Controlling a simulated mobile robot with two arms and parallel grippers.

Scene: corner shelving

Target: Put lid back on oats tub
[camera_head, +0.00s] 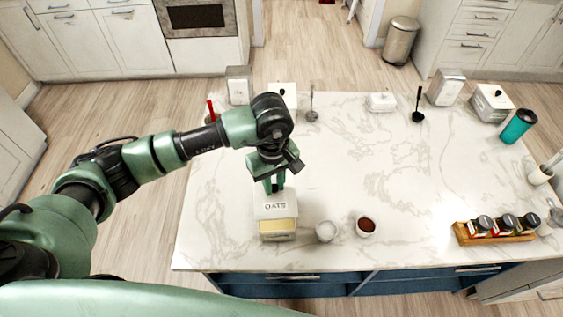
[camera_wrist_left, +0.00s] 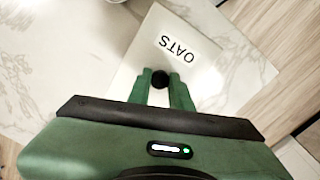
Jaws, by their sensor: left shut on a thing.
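The oats lid (camera_head: 263,197) is a white square plate labelled OATS with a black knob (camera_wrist_left: 160,78). My left gripper (camera_head: 274,187) points down with its green fingers shut on the knob. The lid also shows below the fingers in the left wrist view (camera_wrist_left: 206,76). The oats tub (camera_head: 278,229) is a clear-sided box with pale yellow contents near the counter's front edge. The lid lies over the tub's top in the head view; I cannot tell whether it touches the rim. My right gripper is not in view.
A white cup (camera_head: 326,231) and a bowl of dark red-brown contents (camera_head: 366,226) stand just right of the tub. A wooden rack of jars (camera_head: 494,230) and a teal tumbler (camera_head: 518,127) are at the right. The middle of the marble counter (camera_head: 400,165) is clear.

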